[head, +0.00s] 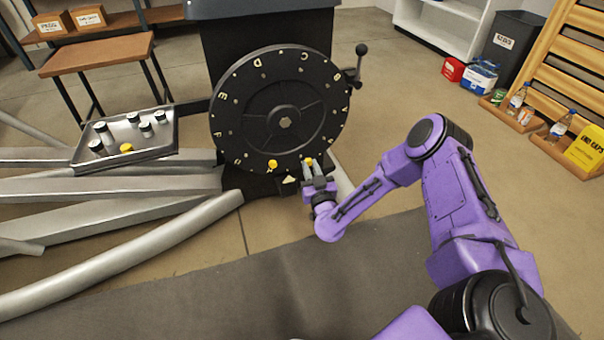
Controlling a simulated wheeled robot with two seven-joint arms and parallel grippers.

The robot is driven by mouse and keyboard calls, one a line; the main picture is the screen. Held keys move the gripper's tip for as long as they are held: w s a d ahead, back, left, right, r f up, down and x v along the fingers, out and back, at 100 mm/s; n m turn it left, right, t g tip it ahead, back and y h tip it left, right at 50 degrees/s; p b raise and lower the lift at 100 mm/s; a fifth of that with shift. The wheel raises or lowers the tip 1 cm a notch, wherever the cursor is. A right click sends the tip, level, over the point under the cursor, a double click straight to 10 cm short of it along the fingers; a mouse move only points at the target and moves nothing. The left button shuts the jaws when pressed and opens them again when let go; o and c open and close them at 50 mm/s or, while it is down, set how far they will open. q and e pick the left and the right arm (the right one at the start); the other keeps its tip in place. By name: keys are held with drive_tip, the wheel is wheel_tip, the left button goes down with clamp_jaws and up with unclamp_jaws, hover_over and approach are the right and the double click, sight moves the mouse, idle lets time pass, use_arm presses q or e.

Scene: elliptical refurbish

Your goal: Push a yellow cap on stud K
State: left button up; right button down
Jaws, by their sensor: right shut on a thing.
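A black wheel (250,108) with letters and small studs around its face stands upright in the middle. I cannot make out the letter K, so I cannot tell which stud is K. One yellow cap (272,164) sits at the wheel's lower edge. My right gripper (308,165) is at the wheel's lower right edge, shut on another yellow cap (308,161) that shows between its fingertips. Whether this cap touches a stud is too small to tell. A third yellow cap (126,148) lies in the metal tray (160,150) at the left. My left gripper is out of view.
The tray also holds several dark-topped cylinders (102,128). A crank handle (360,50) juts out at the wheel's upper right. Grey metal tubes (120,245) lie at the left. A wooden rack with bottles (560,125) stands at the right.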

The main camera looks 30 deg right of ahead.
sight(301, 157)
drive_tip(key=shift+w+a+f+n+t+y+b, duration=0.1)
drive_tip(key=shift+w+f+n+t+y+b, duration=0.15)
drive_tip(key=shift+w+y+b, duration=0.25)
drive_tip(key=shift+w+a+f+n+t+y+b, duration=0.15)
drive_tip(key=shift+w+f+n+t+y, duration=0.15)
drive_tip(key=shift+w, duration=0.35)
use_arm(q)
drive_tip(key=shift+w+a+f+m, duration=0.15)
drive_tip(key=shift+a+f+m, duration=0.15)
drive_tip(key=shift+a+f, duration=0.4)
use_arm(e)
drive_tip(key=shift+w+d+r, duration=0.15)
drive_tip(key=shift+w, duration=0.05)
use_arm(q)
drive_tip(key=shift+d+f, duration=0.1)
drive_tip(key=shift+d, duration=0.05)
use_arm(e)
drive_tip(key=shift+w+d, duration=0.1)
drive_tip(key=shift+w, duration=0.4)
idle(0.3)
drive_tip(key=c, duration=0.9)
unclamp_jaws()
drive_tip(key=shift+c, duration=0.2)
